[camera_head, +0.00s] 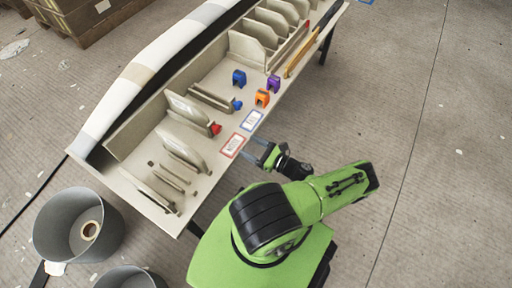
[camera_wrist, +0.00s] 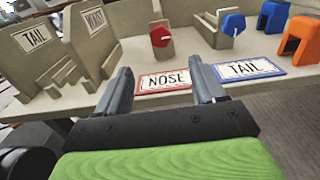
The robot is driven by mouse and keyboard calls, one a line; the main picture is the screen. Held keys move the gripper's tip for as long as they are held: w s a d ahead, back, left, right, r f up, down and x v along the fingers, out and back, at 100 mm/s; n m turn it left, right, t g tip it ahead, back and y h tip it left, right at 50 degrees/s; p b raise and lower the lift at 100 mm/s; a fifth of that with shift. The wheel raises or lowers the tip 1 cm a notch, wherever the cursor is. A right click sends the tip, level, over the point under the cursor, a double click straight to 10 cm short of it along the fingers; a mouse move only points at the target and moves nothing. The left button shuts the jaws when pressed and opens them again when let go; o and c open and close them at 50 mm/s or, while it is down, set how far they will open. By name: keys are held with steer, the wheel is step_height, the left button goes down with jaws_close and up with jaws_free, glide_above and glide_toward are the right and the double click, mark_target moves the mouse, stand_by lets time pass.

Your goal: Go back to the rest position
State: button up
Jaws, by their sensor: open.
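My gripper (camera_head: 270,155) is at the front edge of the mould table (camera_head: 205,195) in the head view, at the end of my green arm. In the wrist view my gripper (camera_wrist: 168,90) has its two fingers wide apart with nothing between them. Beyond the fingertips lie a red-bordered NOSE card (camera_wrist: 165,81) and a blue-bordered TAIL card (camera_wrist: 248,69) on the table. I cannot tell whether the fingers touch the table edge.
A red clamp (camera_wrist: 160,36), blue clamp (camera_wrist: 232,24) and orange clamp (camera_wrist: 300,40) stand behind the cards. A purple clamp (camera_head: 273,83) stands near them. Upright mould pieces (camera_head: 183,150) fill the left part. A grey bin (camera_head: 75,225) stands on the floor. Floor at right is clear.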

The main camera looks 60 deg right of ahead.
steer(key=shift+s, duration=1.1)
